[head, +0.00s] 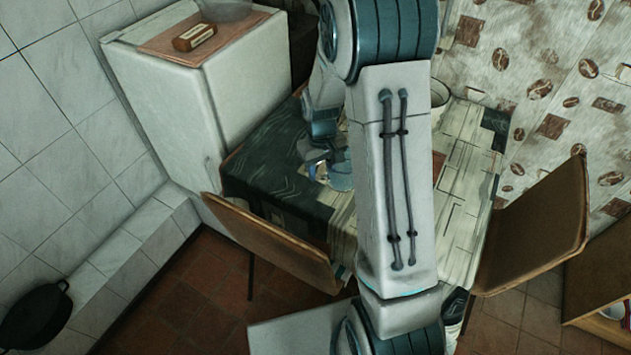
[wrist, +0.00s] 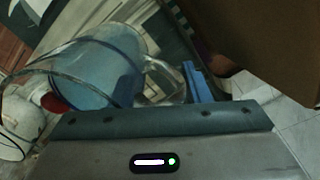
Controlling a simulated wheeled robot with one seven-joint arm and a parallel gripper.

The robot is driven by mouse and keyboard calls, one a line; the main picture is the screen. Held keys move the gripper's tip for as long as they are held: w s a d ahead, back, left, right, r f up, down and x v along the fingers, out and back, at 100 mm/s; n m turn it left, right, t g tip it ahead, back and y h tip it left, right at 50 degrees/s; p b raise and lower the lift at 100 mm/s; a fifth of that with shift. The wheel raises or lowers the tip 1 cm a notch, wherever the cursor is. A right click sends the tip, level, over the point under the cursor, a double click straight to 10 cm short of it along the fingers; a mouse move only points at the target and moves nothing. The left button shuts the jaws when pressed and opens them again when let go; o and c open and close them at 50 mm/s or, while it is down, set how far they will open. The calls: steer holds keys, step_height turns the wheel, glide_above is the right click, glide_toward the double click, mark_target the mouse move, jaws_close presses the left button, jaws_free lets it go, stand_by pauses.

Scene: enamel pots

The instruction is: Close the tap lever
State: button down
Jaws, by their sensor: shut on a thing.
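No tap lever can be made out in either view. A clear glass jug (wrist: 98,68) with a blue body stands tilted in the wrist picture, and its clear handle (wrist: 162,76) points toward my gripper. In the head view the jug (head: 342,178) shows as a small blue shape on the table, partly hidden by my arm. My gripper (head: 318,158) is beside it over the table's left part. In the wrist view the blue fingers (wrist: 196,82) are close together at the jug's handle and look shut on it. The exact contact is hard to see.
The table (head: 455,215) bears a dark and pale patterned cloth. Wooden chairs stand at its front left (head: 275,245) and right (head: 540,225). A white cabinet (head: 155,105) with a small box (head: 194,37) on top is at the left. A black pan (head: 35,318) is at lower left.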

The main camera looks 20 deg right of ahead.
mark_target(336, 170)
steer(key=d+n+b, duration=0.1)
steer(key=b, duration=0.1)
steer(key=d+n+b, duration=0.1)
steer(key=b, duration=0.1)
steer(key=d+f+n+b, duration=0.1)
steer(key=b, duration=0.1)
steer(key=shift+s+d+n+b, duration=0.3)
steer(key=shift+s+n+b, duration=0.1)
steer(key=s+d+n+b, duration=0.1)
steer(key=b, duration=0.2)
steer(key=shift+d+r+n, duration=0.1)
steer(key=shift+d+n, duration=0.2)
steer(key=shift+n, duration=0.1)
steer(key=shift+s+d+r+n+b, duration=0.15)
steer(key=shift+s+d+n+b, duration=0.35)
steer(key=shift+b, duration=0.45)
steer(key=shift+w+a+f+p, duration=0.3)
steer(key=shift+w+a+f, duration=0.75)
steer(key=shift+w+f, duration=0.7)
steer(key=shift+w+a+f+p, duration=0.35)
steer(key=shift+w+a+f, duration=0.75)
steer(key=shift+w+f, duration=0.65)
steer(key=shift+w+a+f+p, duration=0.3)
steer(key=shift+w+a+f, duration=0.75)
steer(key=shift+w+f, duration=0.65)
steer(key=shift+s+f, duration=0.25)
steer(key=shift+f, duration=0.05)
steer(key=shift+f, duration=0.1)
steer(key=c, duration=0.8)
jaws_free()
